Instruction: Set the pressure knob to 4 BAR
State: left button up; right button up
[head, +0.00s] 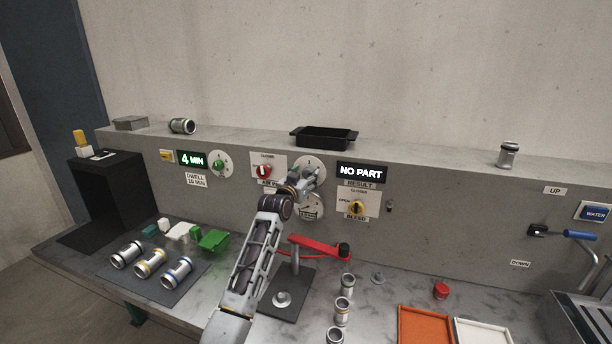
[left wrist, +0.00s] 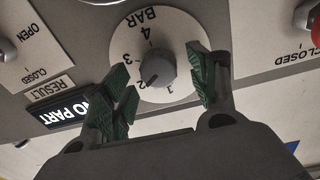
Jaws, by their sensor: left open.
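The pressure knob (left wrist: 157,70) is a grey knob on a round white dial (left wrist: 182,28) marked BAR, seen upside down in the left wrist view. The figures 1 to 4 run around it. Its dark mark seems to point toward the low figures, near 1 and 2; I cannot read it exactly. My left gripper (left wrist: 158,88) is open, its green-padded fingers to either side of the knob and apart from it. In the head view my left gripper (head: 303,181) is in front of the dial (head: 310,160) on the grey panel and hides the knob.
Below, a red lever (head: 318,246) stands on a dark plate. Metal cylinders (head: 342,311) stand on the bench, left of an orange tray (head: 401,325).

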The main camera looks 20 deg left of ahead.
pick_arm(q)
jog(key=shift+w, duration=0.45)
jog(key=shift+c, duration=0.3)
jog(key=c, duration=1)
